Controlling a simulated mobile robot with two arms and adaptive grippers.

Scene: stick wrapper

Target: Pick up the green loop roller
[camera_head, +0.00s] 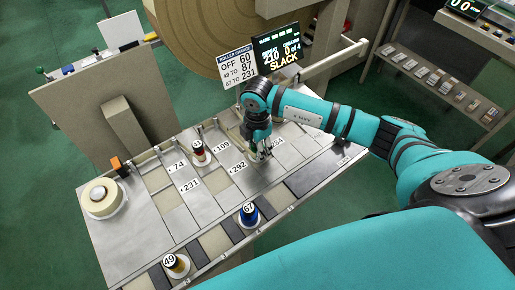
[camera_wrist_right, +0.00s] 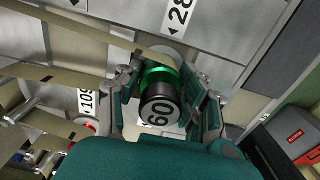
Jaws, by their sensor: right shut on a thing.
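The green loop roller (camera_wrist_right: 157,78) shows in the right wrist view, with a black end cap marked 60 facing the camera. My right gripper (camera_wrist_right: 165,95) has its fingers on both sides of the roller and is shut on it. In the head view my right gripper (camera_head: 261,150) points down at the table between the 292 and 284 labels. There the gripper hides most or all of the green roller. Whether the roller touches the table is hard to tell. My left gripper is not in view.
On the metal table (camera_head: 215,205) stand a red roller (camera_head: 198,153), a blue roller (camera_head: 248,214) marked 67 and a roller marked 49 (camera_head: 176,264). A cream roll (camera_head: 101,198) lies at left. A sign (camera_head: 237,66) and a screen (camera_head: 277,47) reading SLACK stand behind the gripper.

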